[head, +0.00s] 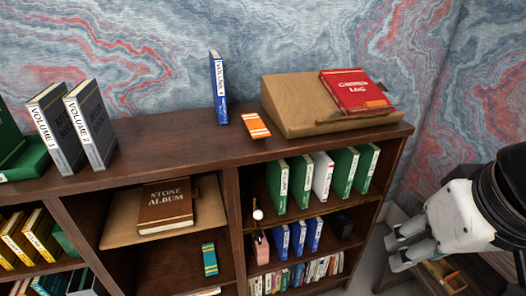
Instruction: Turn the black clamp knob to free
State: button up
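I cannot clearly make out a black clamp knob in the head view. A small dark object (343,226) sits at the right end of the middle shelf, too dim to identify. A small white ball (258,214) with a dark part by it shows at the left of that bay. My gripper (391,253) is at the right, outside the bookcase's right side, with its fingers toward the left. It appears to hold nothing. The gap between its fingertips is not clear.
A wooden slope (290,104) with a red book (355,91) stands on the bookcase top (180,137). An orange book (256,125) lies beside it, and a blue volume (219,88) stands behind. A low wooden surface lies under my gripper.

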aim_at(258, 236)
jog(key=u, duration=0.45)
jog(key=l+u, duration=0.15)
jog(key=k+j, duration=0.15)
jog(key=j, duration=0.25)
jog(key=k+j, duration=0.1)
jog(key=j, duration=0.25)
jog(key=k+j, duration=0.15)
jog(key=j, duration=0.25)
jog(key=k+j, duration=0.1)
jog(key=j, duration=0.25)
jog(key=j+z, duration=0.05)
